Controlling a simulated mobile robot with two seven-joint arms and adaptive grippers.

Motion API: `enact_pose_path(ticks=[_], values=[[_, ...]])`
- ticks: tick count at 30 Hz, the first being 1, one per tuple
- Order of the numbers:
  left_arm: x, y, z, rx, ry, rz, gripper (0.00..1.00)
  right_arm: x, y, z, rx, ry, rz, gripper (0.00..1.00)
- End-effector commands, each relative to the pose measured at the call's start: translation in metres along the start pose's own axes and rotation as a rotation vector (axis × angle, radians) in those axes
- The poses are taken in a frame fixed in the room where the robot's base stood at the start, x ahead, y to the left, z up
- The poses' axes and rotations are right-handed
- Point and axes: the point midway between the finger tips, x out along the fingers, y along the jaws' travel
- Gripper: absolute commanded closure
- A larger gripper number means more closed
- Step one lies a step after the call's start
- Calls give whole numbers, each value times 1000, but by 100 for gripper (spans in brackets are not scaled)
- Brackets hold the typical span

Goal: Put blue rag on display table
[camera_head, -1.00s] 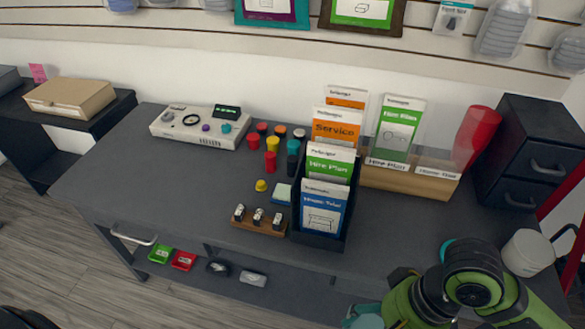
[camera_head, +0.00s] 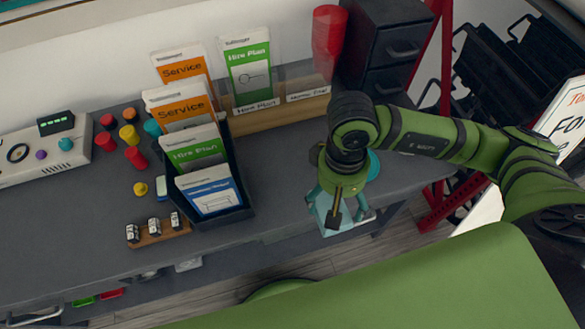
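The display table appears to be the dark grey table (camera_head: 90,216) that fills the left and middle of the head view. My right gripper (camera_head: 342,217) hangs off the table's front edge, right of the brochure holder, above the floor. My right arm hides part of the table's right end. My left gripper is out of view.
A black brochure holder (camera_head: 236,213) stands mid-table beside a wooden block with small dials (camera_head: 155,232). Coloured buttons (camera_head: 136,157) and a control panel (camera_head: 60,152) sit to the left. A black drawer unit (camera_head: 390,45) and red frame stand at the right. Table front left is clear.

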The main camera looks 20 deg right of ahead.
Motion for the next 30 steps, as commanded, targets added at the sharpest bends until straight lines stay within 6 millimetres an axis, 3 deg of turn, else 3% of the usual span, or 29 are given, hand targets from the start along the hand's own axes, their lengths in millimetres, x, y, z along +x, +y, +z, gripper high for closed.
enact_pose_path(ticks=[5,13,20,27,30], values=[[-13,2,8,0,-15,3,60,16,-14,-39,3,-3,-1,39],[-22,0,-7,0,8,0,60,40,-28,-88,2,-2,-1,39],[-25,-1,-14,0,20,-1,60,51,-32,-100,1,-3,0,39],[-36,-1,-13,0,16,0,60,83,-32,-104,2,-3,-1,39],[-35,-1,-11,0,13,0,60,87,-32,-105,0,0,0,39]])
